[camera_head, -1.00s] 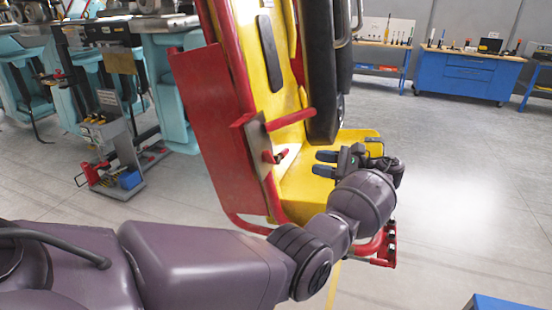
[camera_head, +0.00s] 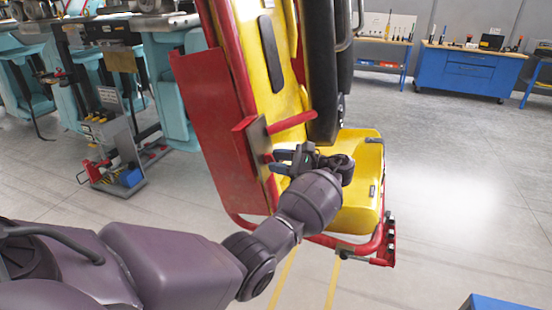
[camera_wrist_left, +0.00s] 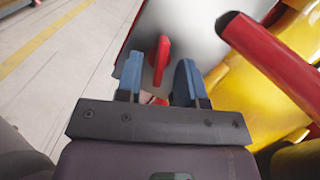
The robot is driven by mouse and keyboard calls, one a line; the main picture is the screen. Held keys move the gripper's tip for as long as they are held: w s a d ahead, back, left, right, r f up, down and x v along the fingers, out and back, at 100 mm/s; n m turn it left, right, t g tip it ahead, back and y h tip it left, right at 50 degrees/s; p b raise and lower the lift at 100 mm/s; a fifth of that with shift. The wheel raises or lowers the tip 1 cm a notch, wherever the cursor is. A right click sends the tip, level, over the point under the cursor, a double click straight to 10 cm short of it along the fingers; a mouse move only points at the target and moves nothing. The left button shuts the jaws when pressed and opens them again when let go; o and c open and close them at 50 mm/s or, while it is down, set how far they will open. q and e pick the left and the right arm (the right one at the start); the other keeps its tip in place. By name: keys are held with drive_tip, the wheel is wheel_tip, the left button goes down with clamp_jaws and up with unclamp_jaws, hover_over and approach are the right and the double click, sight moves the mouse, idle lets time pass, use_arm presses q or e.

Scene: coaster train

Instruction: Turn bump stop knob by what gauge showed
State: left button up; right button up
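The red knob (camera_wrist_left: 160,58) shows in the left wrist view as a narrow upright handle in front of a grey plate (camera_wrist_left: 197,35). My left gripper (camera_wrist_left: 158,80) is open, with one blue-grey finger on each side of the knob and a visible gap to each. In the head view my left gripper (camera_head: 281,162) is at the grey plate (camera_head: 257,140) on the side of the yellow and red seat (camera_head: 359,165), and its fingers hide most of the knob there. I see no gauge that I can make out. My right gripper is not in view.
A red bar (camera_head: 292,121) sticks out just above my left gripper, and it also shows close by in the left wrist view (camera_wrist_left: 275,58). A black padded restraint (camera_head: 322,75) hangs over the seat. A blue workbench (camera_head: 468,72) stands at the back right.

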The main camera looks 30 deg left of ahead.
use_arm(q)
drive_tip(key=shift+s+a, duration=0.15)
drive_tip(key=shift+a, duration=0.25)
clamp_jaws()
drive_tip(key=c, duration=0.6)
unclamp_jaws()
drive_tip(key=shift+n, duration=0.4)
drive_tip(key=shift+c, duration=0.2)
